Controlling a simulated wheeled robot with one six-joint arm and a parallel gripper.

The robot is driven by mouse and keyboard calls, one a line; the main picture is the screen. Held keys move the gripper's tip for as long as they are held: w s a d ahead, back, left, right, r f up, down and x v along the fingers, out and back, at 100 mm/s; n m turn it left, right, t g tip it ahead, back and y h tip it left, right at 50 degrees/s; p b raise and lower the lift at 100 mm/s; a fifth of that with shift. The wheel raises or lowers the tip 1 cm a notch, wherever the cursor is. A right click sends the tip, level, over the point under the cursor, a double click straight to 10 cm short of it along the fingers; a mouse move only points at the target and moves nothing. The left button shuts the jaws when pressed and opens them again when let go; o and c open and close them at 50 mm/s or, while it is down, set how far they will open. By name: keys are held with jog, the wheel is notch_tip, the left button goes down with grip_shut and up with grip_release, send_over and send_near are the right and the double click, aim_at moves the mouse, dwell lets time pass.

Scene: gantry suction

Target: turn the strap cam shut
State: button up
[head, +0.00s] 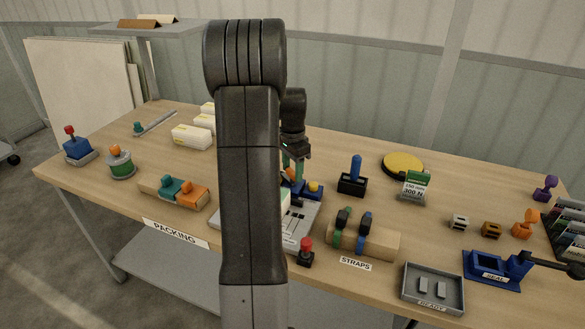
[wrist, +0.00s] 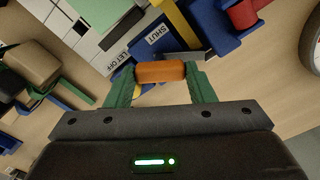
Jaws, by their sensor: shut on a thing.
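The strap cam's orange grip (wrist: 160,72) is between the green fingers of my gripper (wrist: 160,84) in the wrist view, with a finger at each side. My gripper is shut on it. A grey bar lies just beyond the orange grip. Beside it are the labels SHUT (wrist: 156,35) and LET OFF (wrist: 113,63), on or by a blue fixture (wrist: 208,20). In the head view my gripper (head: 293,170) reaches down over this blue fixture (head: 312,194) at the table's middle. My own arm hides part of the fixture. I cannot tell the cam's exact angle.
A wooden block with green and blue straps (head: 375,243) stands right of the fixture. A black base with a blue lever (head: 353,184) is behind it. A red-topped button (head: 305,252) is in front. A grey READY tray (head: 433,307) lies at the front right edge.

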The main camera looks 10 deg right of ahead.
aim_at(293, 171)
jog(key=n+p, duration=0.1)
jog(key=n, duration=0.2)
jog(key=shift+n, duration=1.8)
jog(key=o, duration=1)
notch_tip(293, 171, up, 14)
jog(key=shift+f, duration=0.1)
